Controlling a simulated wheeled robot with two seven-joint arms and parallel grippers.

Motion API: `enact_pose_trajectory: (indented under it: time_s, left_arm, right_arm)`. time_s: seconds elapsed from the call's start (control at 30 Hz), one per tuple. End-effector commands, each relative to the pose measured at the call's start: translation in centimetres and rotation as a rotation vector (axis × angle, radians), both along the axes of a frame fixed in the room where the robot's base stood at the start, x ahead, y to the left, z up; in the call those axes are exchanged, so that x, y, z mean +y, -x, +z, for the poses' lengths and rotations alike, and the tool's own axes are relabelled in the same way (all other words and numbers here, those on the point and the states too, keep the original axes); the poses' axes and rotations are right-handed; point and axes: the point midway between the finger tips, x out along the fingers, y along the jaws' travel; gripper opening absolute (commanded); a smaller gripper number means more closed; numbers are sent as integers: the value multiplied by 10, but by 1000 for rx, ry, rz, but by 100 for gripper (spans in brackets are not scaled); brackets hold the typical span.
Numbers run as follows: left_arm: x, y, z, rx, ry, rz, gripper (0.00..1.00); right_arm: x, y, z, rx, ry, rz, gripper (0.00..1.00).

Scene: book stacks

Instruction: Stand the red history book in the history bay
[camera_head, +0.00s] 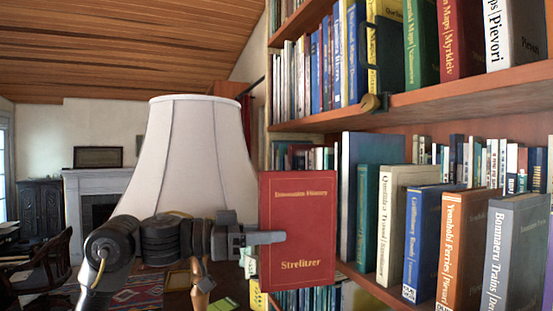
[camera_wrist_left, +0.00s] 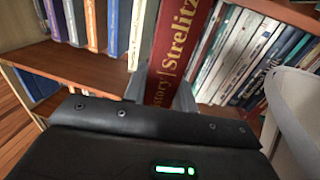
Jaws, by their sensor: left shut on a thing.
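The red history book (camera_head: 297,200) is upright in the head view, its front cover with gold lettering "Strelitzer" facing me. My left gripper (camera_head: 264,238) comes in from the left and is shut on the red book. In the left wrist view the book's spine (camera_wrist_left: 180,45) stands between the fingers of the left gripper (camera_wrist_left: 160,95). The book is at the left end of the bookcase, in front of the lower row of books. I cannot tell whether it touches a shelf. No label for the history bay is readable. My right gripper is not in view.
Large books, including a cream one (camera_head: 393,225) and an orange one (camera_head: 465,245), stand on the lower shelf to the right. The upper shelf (camera_head: 460,100) is full of books. A white lampshade (camera_head: 185,155) stands close behind my left arm. A fireplace (camera_head: 95,200) is farther back.

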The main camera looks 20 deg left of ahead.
Motion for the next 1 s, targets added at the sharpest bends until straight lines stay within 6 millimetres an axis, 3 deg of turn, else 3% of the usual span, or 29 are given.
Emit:
enact_pose_trajectory:
  time_s: [0.03,0.1,0.27,0.6,0.8,1.0]
  left_arm:
    - [3,2,-32,3,2,6,0]
    - [6,5,-67,4,3,15,0]
    - [13,19,-146,7,2,34,0]
    - [27,64,-308,8,4,69,0]
    - [32,92,-381,7,3,82,0]
    - [33,109,-417,0,1,85,0]
  right_arm:
    - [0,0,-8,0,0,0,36]
    - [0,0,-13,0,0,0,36]
    - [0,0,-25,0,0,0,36]
    - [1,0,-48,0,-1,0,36]
    - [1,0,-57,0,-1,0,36]
    - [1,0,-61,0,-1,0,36]
